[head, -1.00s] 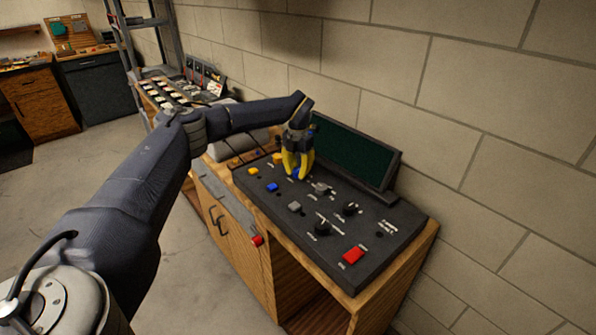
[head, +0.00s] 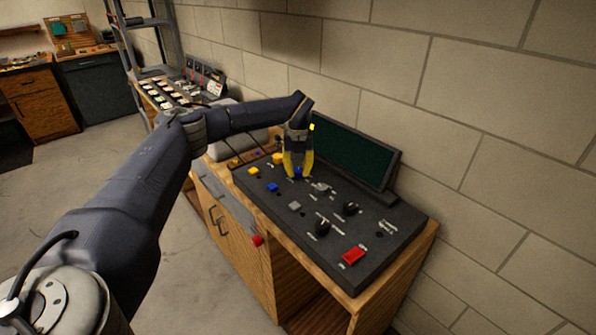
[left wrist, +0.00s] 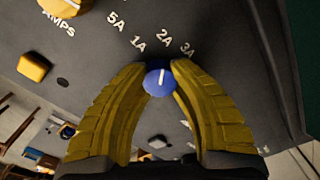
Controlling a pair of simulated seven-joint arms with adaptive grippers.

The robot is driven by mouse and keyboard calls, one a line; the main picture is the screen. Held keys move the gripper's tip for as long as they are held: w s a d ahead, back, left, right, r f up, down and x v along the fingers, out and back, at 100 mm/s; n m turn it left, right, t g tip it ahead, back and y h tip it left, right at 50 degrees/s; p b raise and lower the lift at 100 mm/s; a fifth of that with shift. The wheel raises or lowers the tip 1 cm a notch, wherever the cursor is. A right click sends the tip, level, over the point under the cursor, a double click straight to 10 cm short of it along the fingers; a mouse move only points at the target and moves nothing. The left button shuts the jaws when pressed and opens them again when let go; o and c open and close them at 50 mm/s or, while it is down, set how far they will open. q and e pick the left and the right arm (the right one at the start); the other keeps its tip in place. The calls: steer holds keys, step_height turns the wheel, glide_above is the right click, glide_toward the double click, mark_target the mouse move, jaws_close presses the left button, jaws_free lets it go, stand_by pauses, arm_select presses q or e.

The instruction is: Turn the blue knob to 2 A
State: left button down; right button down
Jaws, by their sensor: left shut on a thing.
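The blue knob (left wrist: 159,81) sits on the dark control panel (head: 275,210), with the labels 5A, 1A, 2A and 3A printed in an arc above it in the left wrist view. Its white mark points up and slightly right, roughly toward the 2A label (left wrist: 163,38). My left gripper (left wrist: 160,72) has its two yellow fingers on either side of the knob, shut on it. In the head view the left gripper (head: 298,173) points down at the panel's far left part, and the knob (head: 298,172) shows only slightly between the fingertips. My right gripper is not in view.
A yellow knob (left wrist: 66,6) marked AMPS and a yellow button (left wrist: 34,67) are near. The panel also holds a blue button (head: 272,187), black knobs (head: 322,228) and a red button (head: 353,256). A dark green screen (head: 352,152) stands behind, before the block wall.

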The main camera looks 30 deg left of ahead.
mark_target(298, 170)
arm_select(q)
steer(key=shift+s+f, duration=0.1)
steer(key=shift+f, duration=0.05)
stand_by(0.3)
steer(key=c, duration=1)
jaws_free()
steer(key=shift+r, duration=0.2)
step_height(298, 170, up, 12)
steer(key=shift+f, duration=0.1)
